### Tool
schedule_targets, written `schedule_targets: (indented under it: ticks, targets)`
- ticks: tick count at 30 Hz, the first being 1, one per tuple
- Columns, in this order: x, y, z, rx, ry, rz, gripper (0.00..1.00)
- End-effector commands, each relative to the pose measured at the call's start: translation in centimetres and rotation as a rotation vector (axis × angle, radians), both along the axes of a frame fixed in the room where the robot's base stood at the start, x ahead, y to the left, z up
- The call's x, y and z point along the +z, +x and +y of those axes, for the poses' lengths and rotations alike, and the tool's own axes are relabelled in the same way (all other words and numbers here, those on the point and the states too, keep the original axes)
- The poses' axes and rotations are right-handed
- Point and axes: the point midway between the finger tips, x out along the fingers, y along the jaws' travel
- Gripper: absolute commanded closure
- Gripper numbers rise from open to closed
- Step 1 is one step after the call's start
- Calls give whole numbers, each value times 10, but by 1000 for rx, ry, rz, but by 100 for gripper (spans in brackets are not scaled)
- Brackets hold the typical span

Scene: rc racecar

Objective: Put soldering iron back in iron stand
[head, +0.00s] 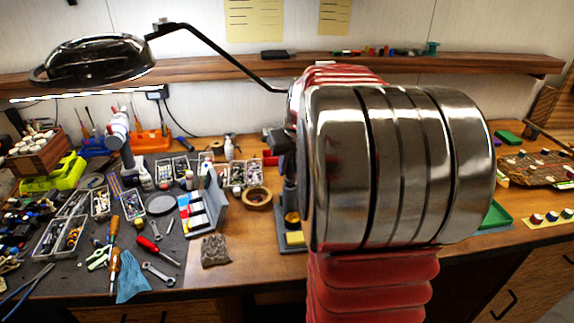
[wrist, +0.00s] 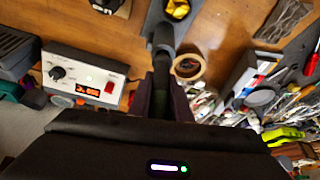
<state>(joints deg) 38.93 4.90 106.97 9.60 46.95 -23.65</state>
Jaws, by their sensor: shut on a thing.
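My gripper (wrist: 162,88) shows in the wrist view, its two dark fingers shut on the soldering iron (wrist: 162,42). The iron is a dark rod between the fingers, extending toward the top of the picture; its tip cannot be made out. The grey iron stand (wrist: 153,22) lies beyond the iron's far end, with a yellow filling in a dark cup beside it. Whether iron and stand touch is unclear. In the head view the stand (head: 284,238) is on the bench, partly hidden behind my arm, with a yellow pad at its base.
A soldering station (wrist: 85,75) with a lit display is left in the wrist view. A tape roll (head: 257,198) lies right of a grey rack (head: 203,205). Tools crowd the bench's left side. A lamp (head: 95,60) hangs above.

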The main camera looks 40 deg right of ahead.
Motion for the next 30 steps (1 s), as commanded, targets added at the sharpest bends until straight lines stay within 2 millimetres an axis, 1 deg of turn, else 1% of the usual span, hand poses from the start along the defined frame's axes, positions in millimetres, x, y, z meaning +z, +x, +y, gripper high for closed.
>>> schedule_targets:
  ticks: [18,28,29,30]
  targets:
    - [-13,0,0,-1,0,0,100]
    - [-14,0,0,-1,-1,-1,100]
    - [-14,0,0,-1,-1,-1,82]
    - [-14,0,0,-1,-1,0,79]
